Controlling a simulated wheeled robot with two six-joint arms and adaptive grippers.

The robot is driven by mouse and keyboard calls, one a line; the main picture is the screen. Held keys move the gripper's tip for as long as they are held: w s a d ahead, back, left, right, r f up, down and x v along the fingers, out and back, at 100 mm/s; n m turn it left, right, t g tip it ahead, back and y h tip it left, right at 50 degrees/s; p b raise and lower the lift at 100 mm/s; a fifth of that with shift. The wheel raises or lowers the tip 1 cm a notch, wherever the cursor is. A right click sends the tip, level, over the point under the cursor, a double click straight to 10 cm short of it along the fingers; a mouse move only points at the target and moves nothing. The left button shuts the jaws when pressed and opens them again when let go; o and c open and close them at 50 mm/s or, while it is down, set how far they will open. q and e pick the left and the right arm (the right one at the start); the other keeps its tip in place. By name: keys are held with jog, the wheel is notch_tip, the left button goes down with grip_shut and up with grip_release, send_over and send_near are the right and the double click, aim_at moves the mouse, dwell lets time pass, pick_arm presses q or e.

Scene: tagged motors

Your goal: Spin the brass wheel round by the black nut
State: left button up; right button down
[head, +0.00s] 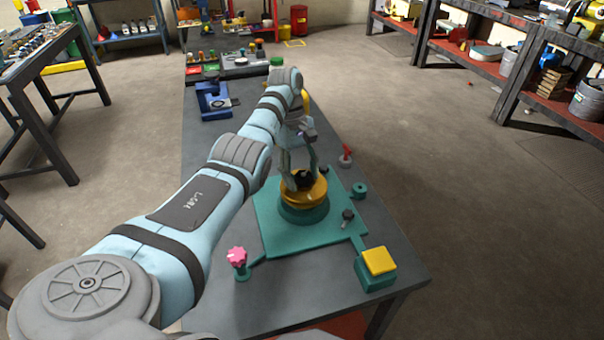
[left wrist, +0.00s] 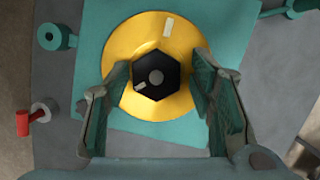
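The brass wheel (head: 318,193) is a yellow disc on a round teal base in the middle of a teal plate (head: 285,238). The left wrist view shows the wheel (left wrist: 120,45) from above, with a pale mark near its upper rim. The black nut (left wrist: 160,75) is hexagonal, at the wheel's centre, with a small pale mark at its lower left. In the head view the nut (head: 303,180) is partly hidden by my fingers. My left gripper (left wrist: 162,75) is open over the wheel, one finger on each side of the nut; contact is unclear. My right gripper is out of view.
A pink knob (head: 237,257), a yellow-topped block (head: 379,261), a small black knob (head: 348,214) and a teal ring (head: 359,189) surround the wheel. A red lever (head: 346,150) stands behind it. A blue device (head: 213,101) sits farther back on the grey table (head: 395,235).

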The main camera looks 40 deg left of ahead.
pick_arm(q)
jog(key=shift+o, duration=1)
